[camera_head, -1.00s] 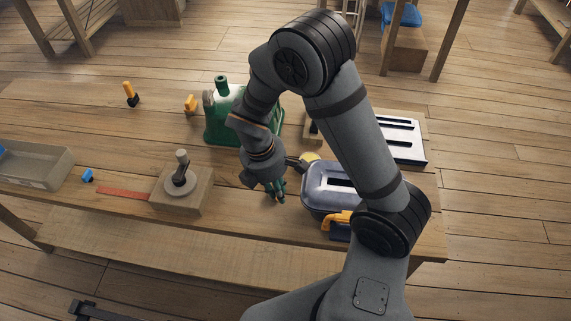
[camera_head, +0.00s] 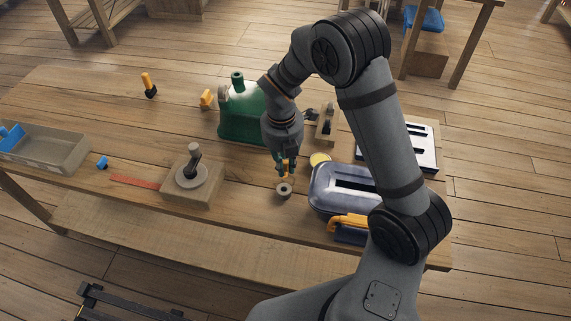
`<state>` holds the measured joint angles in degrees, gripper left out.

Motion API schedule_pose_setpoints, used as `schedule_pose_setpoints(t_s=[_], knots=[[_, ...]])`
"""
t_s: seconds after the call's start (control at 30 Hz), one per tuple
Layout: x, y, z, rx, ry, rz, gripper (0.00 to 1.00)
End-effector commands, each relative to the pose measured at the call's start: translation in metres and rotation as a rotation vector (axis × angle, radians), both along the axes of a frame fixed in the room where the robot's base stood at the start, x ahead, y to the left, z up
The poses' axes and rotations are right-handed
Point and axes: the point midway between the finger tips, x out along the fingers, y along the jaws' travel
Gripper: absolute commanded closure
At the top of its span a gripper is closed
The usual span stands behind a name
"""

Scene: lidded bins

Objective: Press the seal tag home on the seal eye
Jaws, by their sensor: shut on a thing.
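My gripper (camera_head: 285,172) points down over the table, left of the grey-blue lidded bin (camera_head: 322,193). It is shut on a small orange piece (camera_head: 285,167), which may be the seal tag; the fingers hide much of it. Just below the fingertips, a small grey ring with a dark centre (camera_head: 284,190) sits on the table. It may be the seal eye, but I cannot tell for certain. The held piece looks above the ring, and I cannot tell whether they touch.
A green canister (camera_head: 238,118) stands behind my gripper. A yellow disc (camera_head: 320,159) lies by the bin. A block with a lever (camera_head: 193,185) stands left, near a grey tray (camera_head: 62,158). The table between block and ring is clear.

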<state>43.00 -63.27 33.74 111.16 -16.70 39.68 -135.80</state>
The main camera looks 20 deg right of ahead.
Motion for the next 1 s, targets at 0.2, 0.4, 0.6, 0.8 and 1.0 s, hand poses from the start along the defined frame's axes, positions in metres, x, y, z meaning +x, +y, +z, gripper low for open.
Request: schedule_pose_setpoints(t_s=[0.2,0.4,0.6,0.8,1.0], knots=[[0.000,0.000,0.002,0.007,0.011,-0.004,1.00],[0.000,-0.001,0.000,0.030,0.040,-0.011,1.00],[0.000,-0.001,-0.027,0.028,0.040,-0.011,1.00],[-0.001,-0.001,-0.047,0.028,0.040,-0.011,1.00],[0.000,-0.001,-0.057,0.029,0.039,-0.011,1.00]])
